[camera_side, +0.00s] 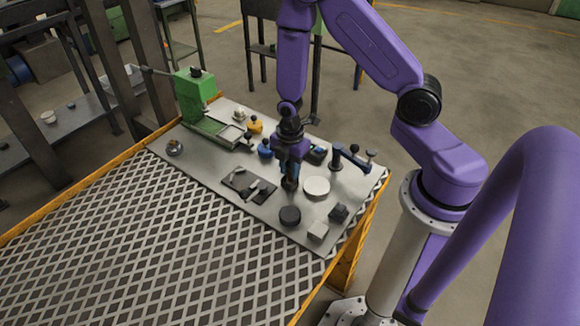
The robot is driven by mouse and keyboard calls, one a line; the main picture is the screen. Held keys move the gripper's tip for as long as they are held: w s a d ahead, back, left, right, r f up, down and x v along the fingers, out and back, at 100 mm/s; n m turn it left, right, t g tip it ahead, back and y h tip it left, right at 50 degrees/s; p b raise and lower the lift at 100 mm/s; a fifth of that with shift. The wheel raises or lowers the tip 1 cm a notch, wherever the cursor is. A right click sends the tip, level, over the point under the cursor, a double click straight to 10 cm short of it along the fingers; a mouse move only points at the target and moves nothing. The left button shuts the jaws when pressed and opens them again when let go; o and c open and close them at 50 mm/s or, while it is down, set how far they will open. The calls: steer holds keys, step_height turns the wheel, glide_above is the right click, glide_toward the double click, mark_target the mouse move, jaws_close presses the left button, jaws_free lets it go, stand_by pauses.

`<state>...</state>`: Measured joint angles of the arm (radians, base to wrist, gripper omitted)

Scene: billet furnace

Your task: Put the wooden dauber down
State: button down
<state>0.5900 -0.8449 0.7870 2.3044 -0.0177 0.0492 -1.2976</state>
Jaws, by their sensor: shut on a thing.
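My gripper (290,182) points down over the grey plate, between a dark mat and a white round disc. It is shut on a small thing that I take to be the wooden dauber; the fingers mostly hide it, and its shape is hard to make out. I cannot tell whether its lower end touches the plate. The dark mat (232,184) lies just left of my gripper, with small light-coloured pieces on it.
The white disc (316,187), black disc (290,216), dark block (339,213) and light block (318,232) crowd the right. Blue (265,149) and yellow (255,125) items and a green machine (195,97) stand behind. The plate's front left (205,176) is clear.

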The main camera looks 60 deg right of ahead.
steer(key=c, duration=0.9)
jaws_free()
step_height(320, 180, up, 11)
steer(key=shift+a+r, duration=0.1)
steer(key=shift+r, duration=0.55)
steer(key=s+a+r+m, duration=0.1)
steer(key=s+a+r, duration=0.1)
steer(key=s, duration=0.4)
steer(key=s+a+r+m, duration=0.2)
steer(key=s+r, duration=0.3)
steer(key=s, duration=0.2)
steer(key=s+a+r+m, duration=0.2)
steer(key=s+r, duration=0.1)
steer(key=s, duration=0.4)
steer(key=shift+s+r, duration=0.25)
steer(key=shift+r, duration=0.1)
